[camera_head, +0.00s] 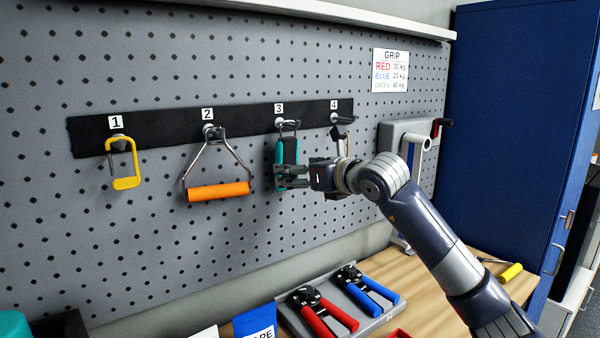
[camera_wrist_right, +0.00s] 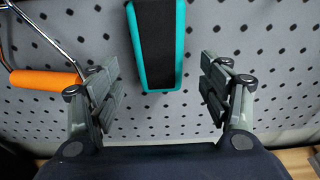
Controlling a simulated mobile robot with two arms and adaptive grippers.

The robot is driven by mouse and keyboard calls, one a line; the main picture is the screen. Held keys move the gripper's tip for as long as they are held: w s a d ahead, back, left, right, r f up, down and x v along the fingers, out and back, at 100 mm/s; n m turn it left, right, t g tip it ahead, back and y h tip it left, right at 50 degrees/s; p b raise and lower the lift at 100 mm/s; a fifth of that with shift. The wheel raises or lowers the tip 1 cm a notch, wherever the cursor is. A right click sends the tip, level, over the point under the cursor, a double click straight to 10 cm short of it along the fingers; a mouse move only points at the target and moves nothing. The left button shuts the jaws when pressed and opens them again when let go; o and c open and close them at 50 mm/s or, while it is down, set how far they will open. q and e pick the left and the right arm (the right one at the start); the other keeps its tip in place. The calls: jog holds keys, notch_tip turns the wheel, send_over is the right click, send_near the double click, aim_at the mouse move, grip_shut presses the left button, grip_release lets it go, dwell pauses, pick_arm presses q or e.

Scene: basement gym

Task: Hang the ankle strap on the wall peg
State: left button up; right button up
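The ankle strap (camera_head: 287,160), teal with a black middle, hangs by a metal ring on the wall peg under label 3 (camera_head: 288,124). The strap (camera_wrist_right: 156,45) also shows in the right wrist view, hanging down between my spread fingers, with clear gaps on both sides. My right gripper (camera_head: 284,177) is at the strap's lower part; in the wrist view my right gripper (camera_wrist_right: 160,82) is open and not touching the strap. The ring and peg are out of the wrist view. My left gripper is not in view.
A yellow carabiner (camera_head: 124,165) hangs on peg 1 and an orange-grip handle (camera_head: 218,191) on peg 2. Something dark and yellowish (camera_head: 343,140) hangs at peg 4, partly hidden. Red (camera_head: 328,318) and blue (camera_head: 371,291) hand grippers lie in a tray below. A blue cabinet (camera_head: 510,130) stands right.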

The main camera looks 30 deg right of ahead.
jog(key=v, duration=1.2)
jog(key=shift+f, duration=0.1)
